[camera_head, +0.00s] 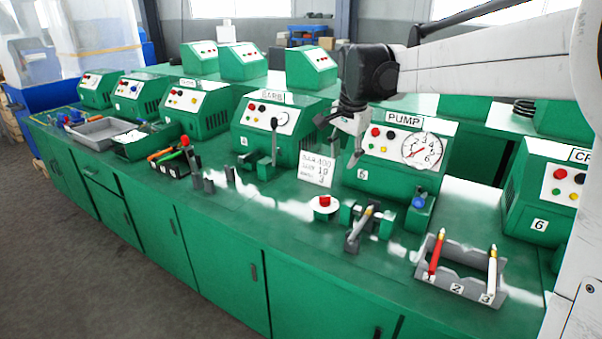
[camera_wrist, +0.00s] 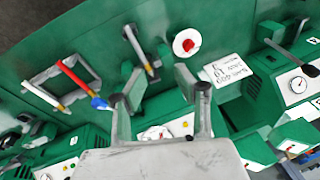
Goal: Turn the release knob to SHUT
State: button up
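A blue knob (camera_head: 418,202) sits on a small green block in front of the machine labelled PUMP (camera_head: 398,145). I cannot make out any SHUT mark on it, and I cannot be sure that it is the release knob. It also shows in the wrist view (camera_wrist: 98,102), left of my fingers. My gripper (camera_head: 342,140) hangs in front of the PUMP machine's left side, above the bench, and up and left of the blue knob. In the wrist view its two fingers (camera_wrist: 158,80) are spread apart with nothing between them.
A red button (camera_head: 325,202) on a white base and a tan-handled lever (camera_head: 362,225) stand left of the knob. A grey rack (camera_head: 462,285) with red and white pens stands at the front right. A white sign (camera_head: 316,168) stands left of the PUMP machine.

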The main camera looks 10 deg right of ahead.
jog(key=w+f+m+g+p, duration=0.1)
jog(key=w+f+m+p, duration=0.2)
jog(key=w, duration=0.7)
jog(key=m+g, duration=0.2)
jog(key=m, duration=0.2)
send_over(325, 196)
notch_tip(325, 196, down, 9)
notch_tip(325, 196, down, 13)
jog(key=shift+r, duration=0.1)
jog(key=shift+c, duration=0.4)
grip_shut()
